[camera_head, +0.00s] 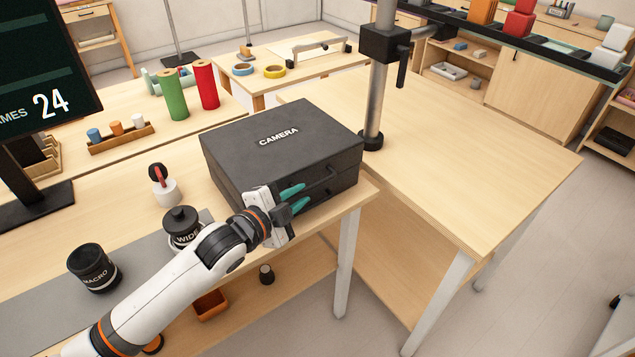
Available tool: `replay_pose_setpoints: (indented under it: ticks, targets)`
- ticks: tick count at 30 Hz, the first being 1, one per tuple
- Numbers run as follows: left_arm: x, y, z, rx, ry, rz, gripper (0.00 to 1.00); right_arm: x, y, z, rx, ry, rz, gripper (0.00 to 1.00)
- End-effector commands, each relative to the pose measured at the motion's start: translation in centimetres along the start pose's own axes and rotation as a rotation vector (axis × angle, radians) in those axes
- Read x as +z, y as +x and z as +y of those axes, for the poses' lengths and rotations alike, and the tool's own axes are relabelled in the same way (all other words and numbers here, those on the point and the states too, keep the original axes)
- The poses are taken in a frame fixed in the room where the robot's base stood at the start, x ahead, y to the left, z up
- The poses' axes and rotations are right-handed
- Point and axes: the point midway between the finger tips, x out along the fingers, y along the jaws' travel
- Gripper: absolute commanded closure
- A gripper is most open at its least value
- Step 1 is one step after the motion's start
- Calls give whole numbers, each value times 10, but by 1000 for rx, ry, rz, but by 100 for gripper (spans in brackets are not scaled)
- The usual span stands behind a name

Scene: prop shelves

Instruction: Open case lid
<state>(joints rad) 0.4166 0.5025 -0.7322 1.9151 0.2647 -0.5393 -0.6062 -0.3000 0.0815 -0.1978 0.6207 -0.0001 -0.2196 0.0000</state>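The black case (280,150) marked CAMERA sits on the wooden table with its lid down. Its handle (322,184) is on the front face, towards the right. My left gripper (296,199) is at the case's front face, just left of the handle. Its two teal fingertips are apart, one above the other, with nothing visible between them. I cannot tell whether they touch the case. The gripper and wrist hide the lower left of the front face. My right gripper is not in view.
Lenses marked WIDE (184,230) and MACRO (94,268) stand on a grey mat left of the case. A metal pole (378,90) stands close behind the case's right side. Green (172,95) and red (206,85) rolls stand behind.

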Motion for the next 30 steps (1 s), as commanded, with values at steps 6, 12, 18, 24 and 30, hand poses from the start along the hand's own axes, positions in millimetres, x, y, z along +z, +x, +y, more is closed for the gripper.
replay_pose_setpoints:
  ticks: [6,12,18,24,30]
  targets:
    - [1,44,0,-1,-2,0,80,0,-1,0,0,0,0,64]
    - [0,68,0,-1,-1,1,80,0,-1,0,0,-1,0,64]
    - [1,74,0,-1,-1,0,80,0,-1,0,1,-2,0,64]
    - [0,74,-1,-1,-1,0,82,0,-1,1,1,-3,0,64]
    - [0,74,-1,-1,-1,1,100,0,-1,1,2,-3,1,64]
